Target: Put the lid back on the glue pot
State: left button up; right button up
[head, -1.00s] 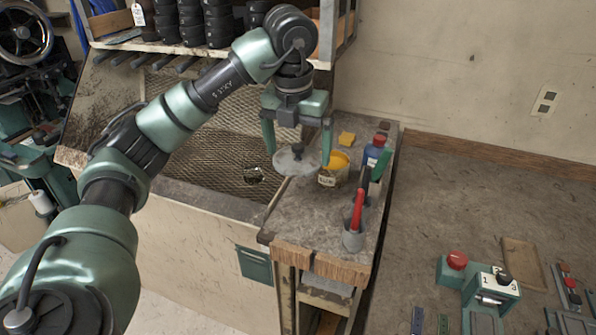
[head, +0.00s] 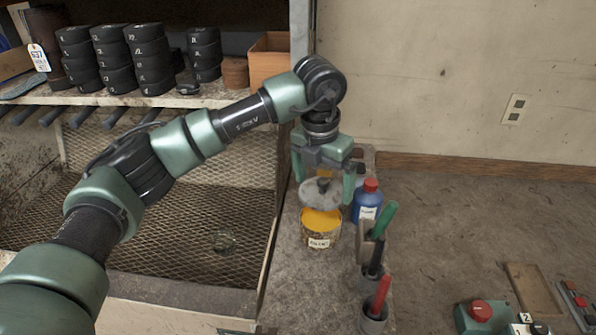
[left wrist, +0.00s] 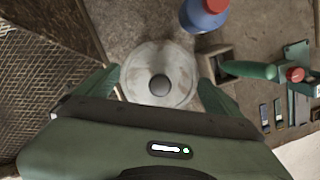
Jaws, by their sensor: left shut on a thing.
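The lid has a dark knob on top and looks about level. The glue pot (head: 320,238), with a paper label and orange-yellow glue, stands upright and open on the bench. In the head view the lid is just above and behind the pot's opening, with glue showing in front. In the left wrist view the lid (left wrist: 160,92) lies between the fingers and hides the pot. My right gripper is not in view.
A blue bottle (head: 367,203) with a red cap stands close right of the lid. Green-handled (head: 384,219) and red-handled (head: 381,294) tools stand in holders along the bench's right side. A mesh-lined bay (head: 170,215) lies to the left.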

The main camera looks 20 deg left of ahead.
pick_arm(q)
jog(key=shift+w+f, duration=0.15)
jog(key=shift+f, duration=0.45)
jog(key=shift+f+b, duration=0.25)
jog(key=shift+b, duration=0.15)
notch_tip(320, 180, down, 3)
jog(key=shift+f+b, duration=0.2)
jog(key=shift+b, duration=0.7)
jog(key=shift+f+b, duration=0.6)
jog(key=shift+f, duration=0.1)
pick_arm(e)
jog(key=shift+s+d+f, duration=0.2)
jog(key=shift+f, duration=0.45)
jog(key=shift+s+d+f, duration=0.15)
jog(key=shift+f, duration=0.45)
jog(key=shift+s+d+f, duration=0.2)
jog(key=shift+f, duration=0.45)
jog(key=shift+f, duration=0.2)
pick_arm(q)
jog(key=shift+b, duration=0.3)
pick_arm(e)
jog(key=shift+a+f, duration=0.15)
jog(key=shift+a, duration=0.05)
